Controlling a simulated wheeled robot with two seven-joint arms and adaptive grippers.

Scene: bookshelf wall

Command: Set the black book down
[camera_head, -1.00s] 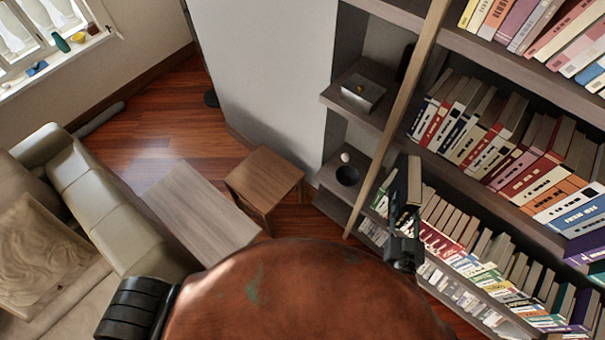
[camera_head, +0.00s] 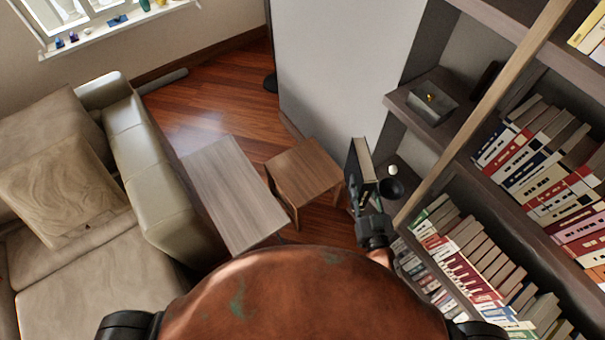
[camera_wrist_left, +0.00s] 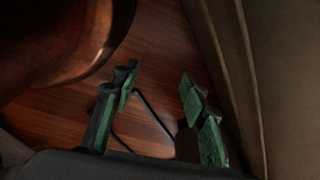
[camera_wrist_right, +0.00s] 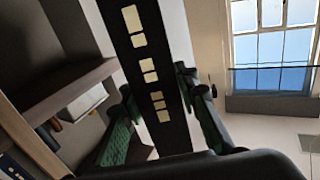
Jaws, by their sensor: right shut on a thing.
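The black book (camera_head: 362,160) is upright in my right gripper (camera_head: 368,205), held up in front of the shelf wall in the head view. In the right wrist view the book (camera_wrist_right: 150,65) shows its dark spine with pale label blocks, between the two green-padded fingers of the right gripper (camera_wrist_right: 158,120). My left gripper (camera_wrist_left: 155,100) shows in the left wrist view with its fingers apart and nothing between them, above the wooden floor. It does not show in the head view.
A small brown table (camera_head: 304,170) stands left of the held book, beside a longer grey table (camera_head: 232,190). A beige sofa (camera_head: 150,175) is at the left. Full bookshelves (camera_head: 470,265) and a leaning wooden pole (camera_head: 490,105) are at the right.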

